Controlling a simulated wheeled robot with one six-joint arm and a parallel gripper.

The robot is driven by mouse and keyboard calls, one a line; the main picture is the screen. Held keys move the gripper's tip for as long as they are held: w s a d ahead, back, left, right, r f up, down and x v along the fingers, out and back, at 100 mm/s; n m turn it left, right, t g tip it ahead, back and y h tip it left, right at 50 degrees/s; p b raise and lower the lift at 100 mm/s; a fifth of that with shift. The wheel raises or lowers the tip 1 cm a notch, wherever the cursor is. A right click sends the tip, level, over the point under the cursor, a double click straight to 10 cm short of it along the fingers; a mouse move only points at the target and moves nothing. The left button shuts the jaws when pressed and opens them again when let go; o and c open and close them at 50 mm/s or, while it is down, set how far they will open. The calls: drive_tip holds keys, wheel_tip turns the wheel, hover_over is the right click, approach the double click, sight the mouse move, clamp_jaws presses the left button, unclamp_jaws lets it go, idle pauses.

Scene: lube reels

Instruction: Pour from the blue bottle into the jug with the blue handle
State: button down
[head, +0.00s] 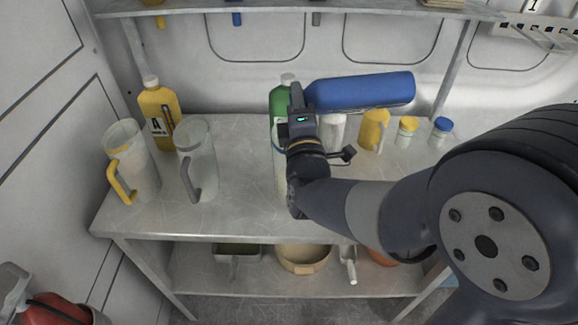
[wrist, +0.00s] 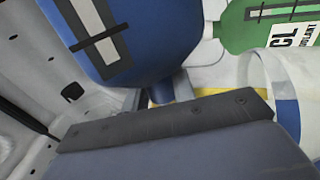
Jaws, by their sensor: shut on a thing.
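The blue bottle (head: 365,92) lies nearly horizontal in the air, its base to the right and its neck end at my gripper (head: 300,98). My gripper is shut on it. In the wrist view the blue bottle (wrist: 130,35) fills the upper middle, its neck pointing down towards the grey jaws. The jug with the blue handle (head: 275,140) stands on the bench behind my wrist, mostly hidden; a bit of blue and a pale edge show. A clear jug with a blue strip shows at the right of the wrist view (wrist: 288,115). I see no liquid stream.
A green bottle (head: 279,100) stands just behind my gripper. A yellow bottle (head: 159,108), a yellow-handled jug (head: 140,165) and a grey-handled jug (head: 203,160) stand left. A yellow mug (head: 373,130) and small capped jars (head: 407,132) stand right, below the bottle. A shelf (head: 300,8) hangs above.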

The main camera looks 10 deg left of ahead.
drive_tip(key=shift+d+r+m+h+b, duration=0.15)
drive_tip(key=shift+m+h+b, duration=0.25)
drive_tip(key=shift+m, duration=0.8)
wheel_tip(320, 180, up, 7)
drive_tip(key=m+h+p, duration=0.1)
drive_tip(key=m+p, duration=0.1)
drive_tip(key=m, duration=0.2)
drive_tip(key=m+h+p, duration=0.2)
drive_tip(key=m, duration=0.2)
drive_tip(key=shift+d+r+m, duration=0.15)
drive_tip(key=shift+m, duration=0.25)
drive_tip(key=shift+w+r+m, duration=0.1)
drive_tip(key=shift+m, duration=0.2)
drive_tip(key=w+d+r+m, duration=0.1)
drive_tip(key=d+m, duration=0.2)
drive_tip(key=w+d+r+m+g+h+p, duration=0.1)
drive_tip(key=d+r+m, duration=0.1)
drive_tip(key=d+m, duration=0.1)
drive_tip(key=w+d+r+m+h+p, duration=0.1)
drive_tip(key=d+m, duration=0.2)
drive_tip(key=d, duration=0.1)
drive_tip(key=shift+w+d+r+m, duration=0.15)
drive_tip(key=shift+w+d+m, duration=0.15)
drive_tip(key=shift+d, duration=0.1)
drive_tip(key=shift+g, duration=0.3)
